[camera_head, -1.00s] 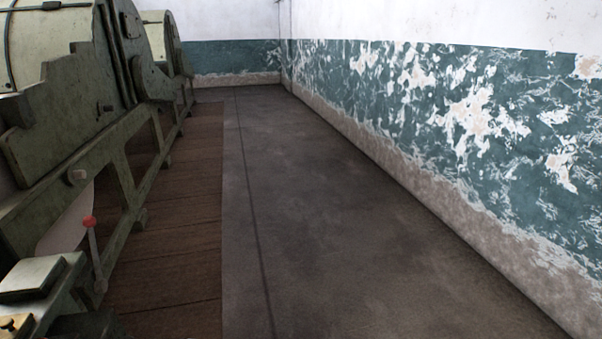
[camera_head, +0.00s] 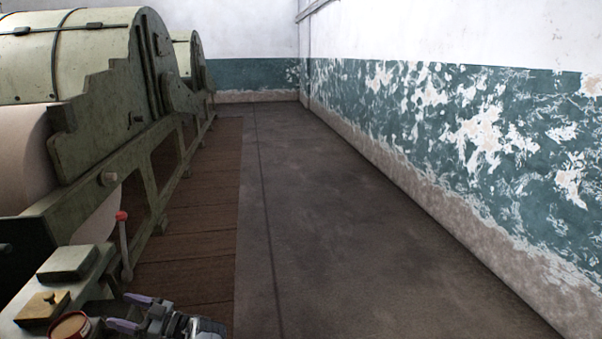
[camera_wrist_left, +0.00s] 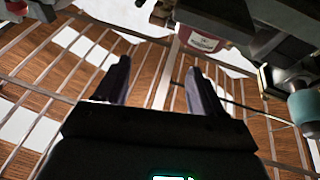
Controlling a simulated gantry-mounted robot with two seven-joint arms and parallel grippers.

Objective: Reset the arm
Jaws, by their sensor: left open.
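My left gripper (camera_head: 117,310) shows at the bottom left of the head view, beside the end of the green machine frame. Its two fingers stand apart with nothing visible between them. In the left wrist view the dark fingers (camera_wrist_left: 158,64) are also spread, with only the metal lattice and floor seen beyond them. My right arm and gripper are in neither view.
A large green drum machine (camera_head: 110,120) fills the left side. A red-knobbed lever (camera_head: 122,217) and an open red tin (camera_head: 70,328) are near my left gripper. The tin also seems to show in the wrist view (camera_wrist_left: 201,40). Open floor (camera_head: 340,220) lies right, up to a peeling wall (camera_head: 450,115).

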